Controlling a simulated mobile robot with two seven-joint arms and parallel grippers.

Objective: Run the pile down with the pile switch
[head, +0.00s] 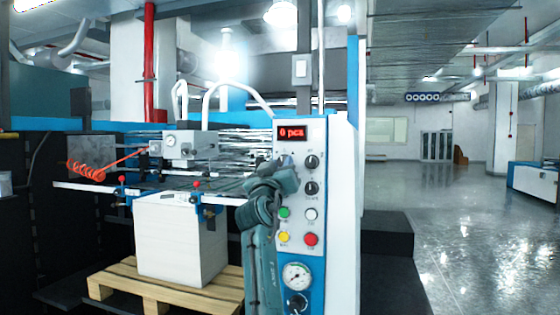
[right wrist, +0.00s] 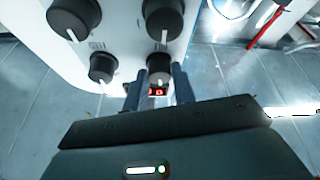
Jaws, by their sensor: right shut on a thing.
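The white paper pile (head: 180,245) stands as a tall block on a wooden pallet (head: 115,283) under the machine's feed head. My right gripper (head: 286,163) is at the upper left of the control panel (head: 341,220), just under the red display (head: 292,133). In the right wrist view its two fingers are on either side of a black rotary knob (right wrist: 160,66), shut on it. Three other black knobs are near it, one of them at its left (right wrist: 103,68). The gripped knob's label cannot be read. My left gripper is not in view.
Green (head: 284,213), white (head: 310,214), yellow (head: 284,237) and red (head: 311,239) buttons sit lower on the panel, close to my right arm. A gauge (head: 297,275) is below them. The floor (head: 450,230) to the right is open.

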